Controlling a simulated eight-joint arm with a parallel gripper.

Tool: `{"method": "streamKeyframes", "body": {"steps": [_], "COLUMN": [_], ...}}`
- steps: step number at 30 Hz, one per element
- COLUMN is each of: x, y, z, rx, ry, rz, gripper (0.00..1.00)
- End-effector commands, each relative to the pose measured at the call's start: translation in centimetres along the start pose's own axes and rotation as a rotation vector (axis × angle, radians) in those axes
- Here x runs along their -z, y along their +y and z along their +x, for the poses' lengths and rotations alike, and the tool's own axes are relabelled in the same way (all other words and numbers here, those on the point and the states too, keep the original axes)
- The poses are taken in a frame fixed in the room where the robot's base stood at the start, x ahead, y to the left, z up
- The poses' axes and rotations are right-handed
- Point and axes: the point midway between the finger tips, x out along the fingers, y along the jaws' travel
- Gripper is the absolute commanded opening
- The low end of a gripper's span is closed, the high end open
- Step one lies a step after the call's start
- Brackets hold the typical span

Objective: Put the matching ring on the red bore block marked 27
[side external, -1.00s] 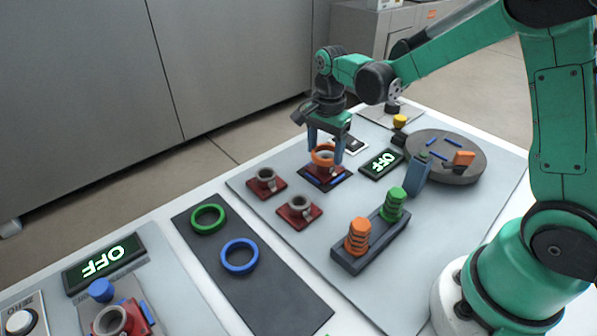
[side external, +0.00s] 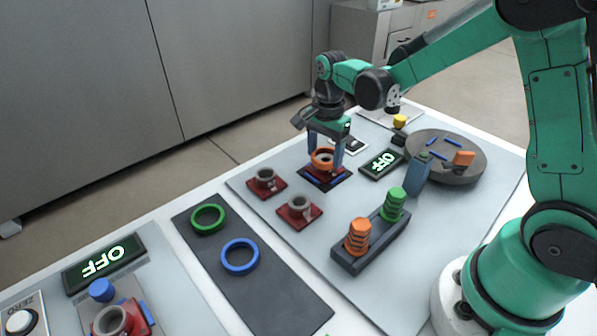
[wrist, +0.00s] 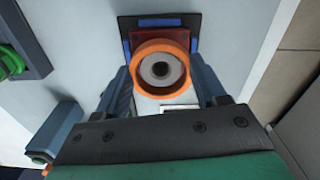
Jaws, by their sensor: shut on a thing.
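My gripper (side external: 325,155) is shut on an orange ring (side external: 320,164), one finger on each side of it. In the wrist view the orange ring (wrist: 137,78) surrounds the grey bore (wrist: 160,69) of a red block (wrist: 163,37). That block sits on a dark pad with blue side pieces. I cannot tell whether the ring rests on the block or is just above it. Two more red bore blocks stand nearby, one at left (side external: 266,183) and one in front (side external: 299,212). No number 27 is legible. A green ring (side external: 208,218) and a blue ring (side external: 240,257) lie on the dark mat (side external: 286,303).
A dark rack (side external: 352,264) holds orange and green stacks. A blue upright piece (side external: 418,173) and a round grey turntable (side external: 463,176) stand at right.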

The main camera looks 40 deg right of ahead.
Motion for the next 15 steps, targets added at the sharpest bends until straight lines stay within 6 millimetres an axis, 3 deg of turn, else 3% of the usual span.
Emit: {"method": "streamKeyframes", "body": {"steps": [15], "x": [0.00], "y": [0.01], "z": [0.77], "rx": [0.000], "ry": [0.000], "rz": [0.000], "gripper": [0.15]}}
